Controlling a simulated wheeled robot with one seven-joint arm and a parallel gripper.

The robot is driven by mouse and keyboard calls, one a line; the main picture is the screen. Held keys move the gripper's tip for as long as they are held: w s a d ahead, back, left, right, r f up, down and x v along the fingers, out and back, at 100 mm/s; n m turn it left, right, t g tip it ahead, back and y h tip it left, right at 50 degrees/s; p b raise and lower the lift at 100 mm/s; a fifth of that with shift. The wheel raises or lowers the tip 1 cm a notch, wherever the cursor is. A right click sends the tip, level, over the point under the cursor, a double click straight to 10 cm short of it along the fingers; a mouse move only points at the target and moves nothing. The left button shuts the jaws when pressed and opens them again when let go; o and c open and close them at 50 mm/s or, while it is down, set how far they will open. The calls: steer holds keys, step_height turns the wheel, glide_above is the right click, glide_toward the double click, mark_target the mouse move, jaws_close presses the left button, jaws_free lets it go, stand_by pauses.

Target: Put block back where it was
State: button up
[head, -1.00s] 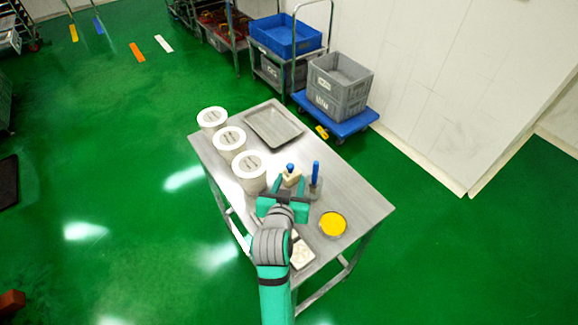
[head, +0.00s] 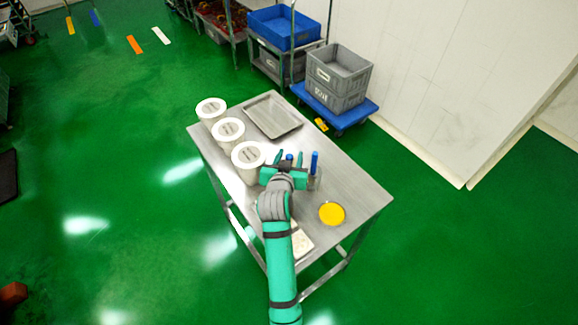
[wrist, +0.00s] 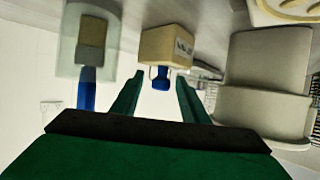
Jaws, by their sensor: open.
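A beige block with a blue knob and a dark printed label (wrist: 165,46) shows in the wrist view just beyond my fingertips. Its blue knob (wrist: 160,78) sits between the fingertips. In the head view only the knob (head: 289,157) shows clearly; my gripper hides most of the block. My gripper (head: 288,160) is open over the table, right of the nearest white tub. In the wrist view its two green fingers (wrist: 160,86) are apart, one on each side of the knob. I cannot tell whether they touch it.
A blue-handled tool (head: 314,163) stands close right of my gripper. Three white lidded tubs (head: 248,156) line the table's left edge. An empty metal tray (head: 272,114) lies at the back, and a yellow-filled dish (head: 332,213) at the right. The steel table (head: 350,180) has bare room at right.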

jaws_close()
steer(key=shift+a+r, duration=0.1)
